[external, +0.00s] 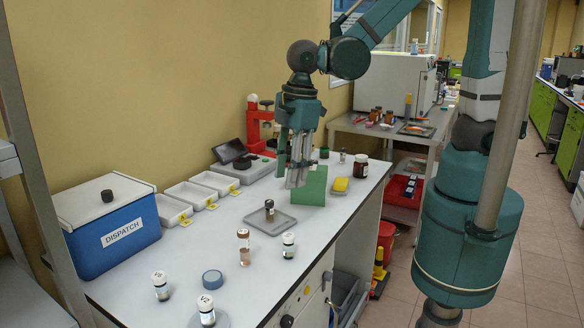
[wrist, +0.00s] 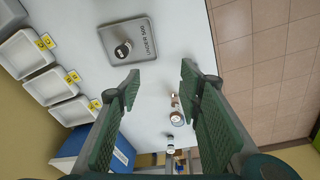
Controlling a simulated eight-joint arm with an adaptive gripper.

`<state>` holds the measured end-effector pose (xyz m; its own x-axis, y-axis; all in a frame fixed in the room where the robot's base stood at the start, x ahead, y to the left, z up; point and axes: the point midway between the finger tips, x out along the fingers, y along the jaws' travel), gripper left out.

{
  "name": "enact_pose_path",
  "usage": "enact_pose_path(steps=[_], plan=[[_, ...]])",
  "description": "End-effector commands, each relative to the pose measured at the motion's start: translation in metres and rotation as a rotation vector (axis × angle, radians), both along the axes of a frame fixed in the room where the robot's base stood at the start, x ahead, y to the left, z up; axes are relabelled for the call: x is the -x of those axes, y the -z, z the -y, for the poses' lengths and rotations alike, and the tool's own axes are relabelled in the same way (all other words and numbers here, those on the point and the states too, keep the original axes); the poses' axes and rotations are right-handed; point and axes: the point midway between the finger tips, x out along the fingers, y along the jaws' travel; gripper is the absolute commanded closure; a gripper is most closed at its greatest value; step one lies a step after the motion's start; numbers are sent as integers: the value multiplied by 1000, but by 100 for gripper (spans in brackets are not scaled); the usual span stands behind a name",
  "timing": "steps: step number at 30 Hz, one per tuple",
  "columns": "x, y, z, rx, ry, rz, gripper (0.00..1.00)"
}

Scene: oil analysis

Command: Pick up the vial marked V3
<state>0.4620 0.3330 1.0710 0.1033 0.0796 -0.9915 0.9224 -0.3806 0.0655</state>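Several small vials stand on the white bench, and their marks are too small for me to tell which is V3. One dark-capped vial (external: 270,208) stands on a grey tray (external: 285,222); the wrist view shows it too (wrist: 123,50). A brown-capped vial (external: 244,243) and a white-capped vial (external: 288,245) stand nearer the front. Two more white-capped vials, one at the left (external: 160,286) and one at the front edge (external: 207,311), carry dark marks on their caps. My gripper (external: 296,182) points down above the bench, behind the tray in the external view. Its fingers (wrist: 160,80) are apart with nothing between them.
A blue DISPATCH box (external: 112,235) and white bins (external: 213,183) line the wall side.

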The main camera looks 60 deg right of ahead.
Motion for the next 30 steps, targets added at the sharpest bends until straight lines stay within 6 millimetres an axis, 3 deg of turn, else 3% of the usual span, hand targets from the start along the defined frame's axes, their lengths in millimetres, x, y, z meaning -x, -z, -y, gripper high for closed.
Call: enact_pose_path(steps=[6,13,19,30], plan=[[18,36,-42,41,-140,-40,64],[39,67,-75,79,-262,-75,64],[48,79,-87,94,-310,-88,64],[49,81,-88,96,-316,-90,64]])
